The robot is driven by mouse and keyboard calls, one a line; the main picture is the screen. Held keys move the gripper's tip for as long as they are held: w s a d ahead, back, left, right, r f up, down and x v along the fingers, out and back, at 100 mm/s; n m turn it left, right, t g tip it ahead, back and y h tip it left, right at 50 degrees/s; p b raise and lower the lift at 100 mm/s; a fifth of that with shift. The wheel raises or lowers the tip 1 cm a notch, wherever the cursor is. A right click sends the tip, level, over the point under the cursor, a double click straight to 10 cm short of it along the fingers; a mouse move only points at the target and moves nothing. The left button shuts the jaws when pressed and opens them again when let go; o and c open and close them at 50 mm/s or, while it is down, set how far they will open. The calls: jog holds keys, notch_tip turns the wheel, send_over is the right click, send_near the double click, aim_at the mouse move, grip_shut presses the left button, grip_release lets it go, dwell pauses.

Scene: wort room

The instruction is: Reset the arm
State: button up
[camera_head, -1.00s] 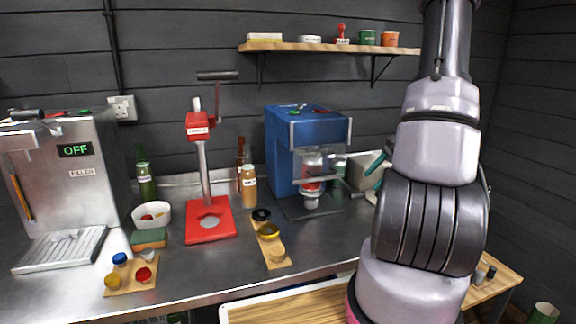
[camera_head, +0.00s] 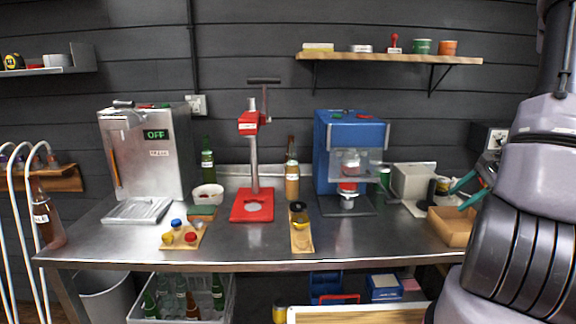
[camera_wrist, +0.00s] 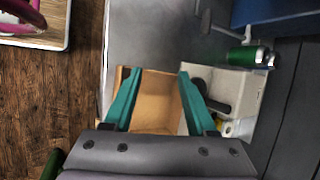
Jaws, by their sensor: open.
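My gripper (camera_wrist: 158,98) is open, its two teal fingers spread and empty in the wrist view. In that view it hangs above a tan open box (camera_wrist: 156,110) on the steel bench. In the head view the teal fingers (camera_head: 469,190) show at the right, above the tan box (camera_head: 452,226). Whether the fingertips touch the box cannot be told. My arm fills the right edge of the head view and hides part of the bench's right end.
The steel bench (camera_head: 270,250) holds a filler marked OFF (camera_head: 150,170), a red lever press (camera_head: 252,205), a blue machine (camera_head: 330,150) and a grey box (camera_head: 412,182). A wooden shelf (camera_head: 390,58) hangs above. A crate of bottles (camera_head: 228,300) stands below.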

jog(key=s+a+r+n+h, duration=0.1)
jog(key=a+r+n, duration=0.2)
jog(key=a+r, duration=0.5)
jog(key=s+a+r+n, duration=0.2)
jog(key=a+r+n, duration=0.1)
jog(key=a+r, duration=0.45)
jog(key=s+a+r+n+t+h, duration=0.1)
jog(key=s+a+r+n+t, duration=0.1)
jog(key=s+a+r+n, duration=0.4)
jog(key=s+a+r, duration=0.3)
jog(key=s+r, duration=0.2)
jog(key=s, duration=0.1)
jog(key=shift+s+h, duration=0.15)
jog(key=shift+h, duration=0.25)
